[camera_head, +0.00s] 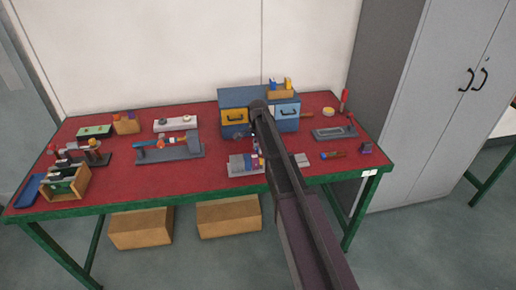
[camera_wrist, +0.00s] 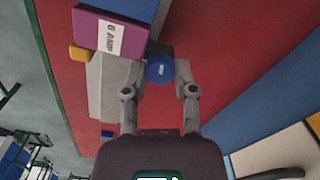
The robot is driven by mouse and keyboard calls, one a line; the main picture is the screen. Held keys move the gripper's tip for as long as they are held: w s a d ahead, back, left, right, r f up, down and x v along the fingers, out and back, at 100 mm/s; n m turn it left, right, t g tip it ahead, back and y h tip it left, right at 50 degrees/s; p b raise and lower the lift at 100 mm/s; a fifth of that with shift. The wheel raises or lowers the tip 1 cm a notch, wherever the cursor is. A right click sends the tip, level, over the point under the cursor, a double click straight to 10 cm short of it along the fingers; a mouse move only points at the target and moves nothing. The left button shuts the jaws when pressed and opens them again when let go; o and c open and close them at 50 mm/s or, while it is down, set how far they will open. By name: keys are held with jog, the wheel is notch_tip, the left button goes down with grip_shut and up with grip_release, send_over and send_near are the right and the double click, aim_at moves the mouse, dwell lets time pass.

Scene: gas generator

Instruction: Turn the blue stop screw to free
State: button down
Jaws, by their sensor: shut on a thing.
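In the wrist view the blue stop screw (camera_wrist: 160,69) shows as a round blue head beside a purple block. My gripper (camera_wrist: 161,74) has one finger on each side of the screw head and is shut on it. In the head view my gripper (camera_head: 256,146) is over the front middle of the red bench, at the grey device (camera_head: 240,165), and my arm hides part of it. The screw is too small to make out there.
The purple block (camera_wrist: 97,33) carries a white label, with a yellow knob (camera_wrist: 79,52) beside it. A drawer cabinet (camera_head: 234,97) stands behind my gripper. A grey fixture (camera_head: 179,154) lies to the left and a grey tray (camera_head: 334,132) to the right. Bare red bench (camera_head: 218,142) lies between.

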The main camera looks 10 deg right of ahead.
jog(key=n, duration=0.4)
jog(key=shift+s, duration=0.1)
jog(key=n, duration=0.3)
jog(key=shift+n, duration=0.4)
jog(key=n, duration=0.8)
jog(key=shift+s, duration=0.1)
jog(key=shift+c, duration=2)
grip_release()
jog(key=shift+m, duration=0.4)
